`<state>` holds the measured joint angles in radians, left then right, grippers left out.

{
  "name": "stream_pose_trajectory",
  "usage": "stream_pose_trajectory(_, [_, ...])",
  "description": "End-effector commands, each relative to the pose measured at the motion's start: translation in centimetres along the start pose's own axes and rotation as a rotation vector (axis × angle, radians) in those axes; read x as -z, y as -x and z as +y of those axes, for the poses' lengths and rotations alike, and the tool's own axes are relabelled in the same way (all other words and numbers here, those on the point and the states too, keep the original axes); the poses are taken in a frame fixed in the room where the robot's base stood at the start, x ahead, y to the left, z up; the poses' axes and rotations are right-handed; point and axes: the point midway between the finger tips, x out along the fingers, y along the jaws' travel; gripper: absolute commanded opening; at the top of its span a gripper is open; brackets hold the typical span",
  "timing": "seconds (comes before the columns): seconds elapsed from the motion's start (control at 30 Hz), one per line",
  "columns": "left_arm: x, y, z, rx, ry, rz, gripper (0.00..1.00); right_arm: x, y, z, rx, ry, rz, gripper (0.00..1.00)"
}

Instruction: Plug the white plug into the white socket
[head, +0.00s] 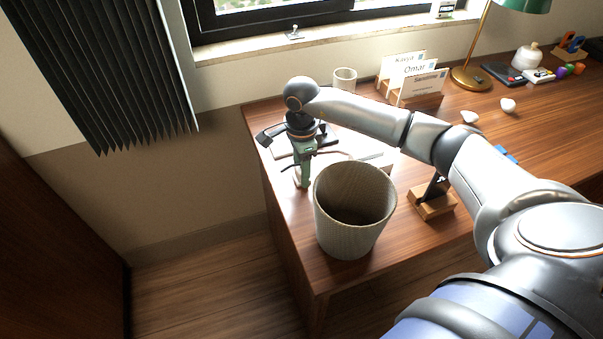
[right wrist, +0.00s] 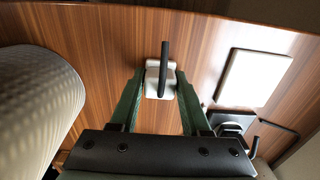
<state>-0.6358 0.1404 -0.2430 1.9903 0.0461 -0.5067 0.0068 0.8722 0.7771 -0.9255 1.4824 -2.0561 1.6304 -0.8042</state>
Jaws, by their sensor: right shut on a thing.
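My right gripper (head: 303,182) points down over the left end of the wooden desk. In the right wrist view its green fingers (right wrist: 159,92) are closed on a small white block, which looks like the white plug (right wrist: 152,82), with a dark bar or cord standing across it. In the head view the fingers hide the plug. A flat white square (right wrist: 255,78) lies beside the fingers in the right wrist view; I cannot tell whether it is the white socket. No socket holes show clearly. My left gripper is not in view.
A tall woven bin (head: 353,215) stands on the desk close to the gripper, and shows in the right wrist view (right wrist: 35,105). A wooden stand (head: 433,203), name cards (head: 415,85), a cup (head: 344,78) and a lamp (head: 470,78) are also there. The desk's left edge is near.

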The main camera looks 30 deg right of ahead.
Motion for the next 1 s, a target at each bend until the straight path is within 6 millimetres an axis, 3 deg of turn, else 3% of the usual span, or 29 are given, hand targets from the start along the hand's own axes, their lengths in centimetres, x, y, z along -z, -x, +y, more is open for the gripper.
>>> stream_pose_trajectory(0.37, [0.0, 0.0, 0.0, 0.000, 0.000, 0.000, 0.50, 0.0, 0.3, -0.1, 0.002, 0.000, 0.000, 0.00])
stream_pose_trajectory(0.63, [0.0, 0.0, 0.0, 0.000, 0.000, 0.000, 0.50, 0.0, 3.4, -0.1, 0.006, 0.000, 0.000, 0.00])
stream_pose_trajectory(0.9, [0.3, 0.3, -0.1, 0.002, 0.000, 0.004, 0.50, -4.3, 9.3, 2.8, 0.007, 0.008, -0.003, 0.00])
stream_pose_trajectory(1.0, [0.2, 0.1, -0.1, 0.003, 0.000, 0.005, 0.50, -6.4, 10.3, 4.4, 0.004, 0.009, -0.002, 0.00])
